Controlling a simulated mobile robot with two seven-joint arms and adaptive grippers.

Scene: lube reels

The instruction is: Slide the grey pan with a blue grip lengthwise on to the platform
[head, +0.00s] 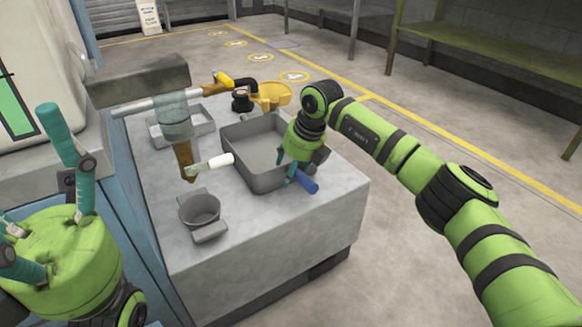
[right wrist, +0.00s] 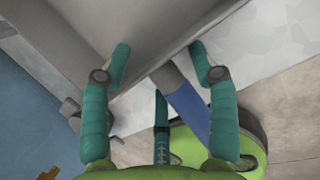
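The grey pan (head: 262,178) is a deep rectangular tray on the pale grey block top (head: 320,212). Its blue grip (head: 307,185) sticks out at the near right corner, and the grip also shows in the right wrist view (right wrist: 190,112). My right gripper (head: 291,176) is over that end of the pan. In the right wrist view its teal fingers (right wrist: 160,58) are spread, with the grip's grey shank between them; contact cannot be told. My left gripper (head: 50,180) is open and empty at the lower left, apart from the block.
A small grey pot (head: 200,210) stands in front of the pan. A brown-tipped spout (head: 184,160) and a white cylinder (head: 212,164) are at its left. A shallow tray (head: 185,125), a black pot and a yellow funnel (head: 272,93) are behind. The block's right front top is clear.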

